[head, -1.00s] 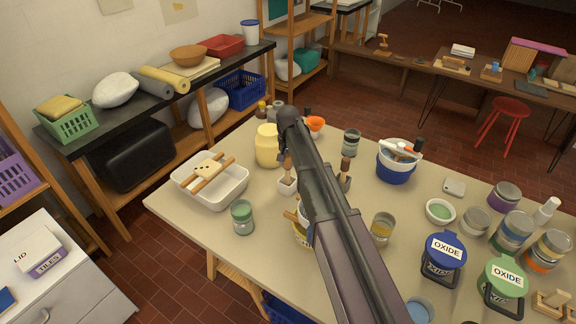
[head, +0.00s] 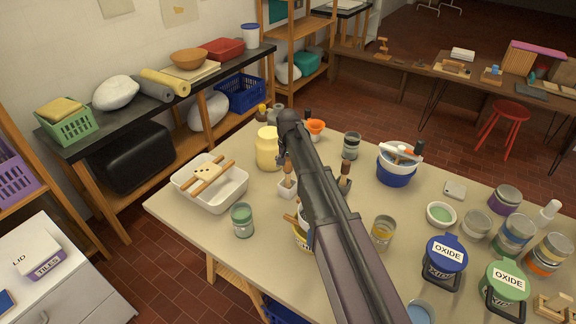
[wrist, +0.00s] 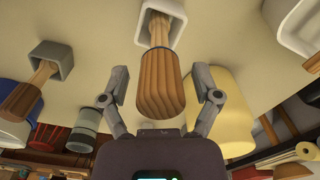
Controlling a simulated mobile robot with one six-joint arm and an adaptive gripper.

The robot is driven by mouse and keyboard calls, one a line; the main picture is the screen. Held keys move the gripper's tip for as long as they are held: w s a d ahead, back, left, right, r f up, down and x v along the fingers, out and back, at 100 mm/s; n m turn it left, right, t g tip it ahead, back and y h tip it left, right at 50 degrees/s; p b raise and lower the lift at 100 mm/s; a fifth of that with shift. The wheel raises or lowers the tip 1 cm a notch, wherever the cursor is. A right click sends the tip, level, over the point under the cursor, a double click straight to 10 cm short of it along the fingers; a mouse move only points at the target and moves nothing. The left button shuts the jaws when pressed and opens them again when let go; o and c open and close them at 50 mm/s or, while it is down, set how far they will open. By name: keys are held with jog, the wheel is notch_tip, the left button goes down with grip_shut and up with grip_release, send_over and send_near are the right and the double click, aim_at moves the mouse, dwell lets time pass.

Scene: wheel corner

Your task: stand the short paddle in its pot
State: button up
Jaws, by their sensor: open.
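In the wrist view a wooden-handled paddle (wrist: 160,82) stands in a white square pot (wrist: 162,12), its handle end toward the camera. My gripper (wrist: 159,80) is open, with one finger on each side of this handle and gaps between. A second wooden-handled paddle (wrist: 28,88) stands in a grey square pot (wrist: 50,56) to the left. In the head view the white pot (head: 286,189) and its handle (head: 288,172) show left of my arm, and the other handle (head: 345,171) right of it. My arm hides the gripper there. I cannot tell which paddle is shorter.
A pale yellow jar (head: 267,148) stands close behind the white pot. A white tub (head: 222,202) with a board and sticks is at left, a green jar (head: 242,221) in front. A blue-and-white bucket (head: 396,174) and several paint jars fill the right side.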

jog(key=shift+r, duration=0.1)
notch_tip(320, 180, up, 12)
jog(key=p, duration=1.2)
jog(key=shift+d, duration=0.1)
dwell(0.7)
jog(key=s+d+n, duration=0.1)
jog(key=s+d, duration=0.7)
jog(key=s, duration=0.4)
jog(key=s+d+n, duration=0.1)
jog(key=s+d, duration=0.7)
jog(key=s, duration=0.5)
jog(key=shift+s, duration=0.25)
jog(key=shift+d, duration=0.1)
notch_tip(320, 180, down, 4)
jog(key=b, duration=0.3)
jog(key=shift+b, duration=0.4)
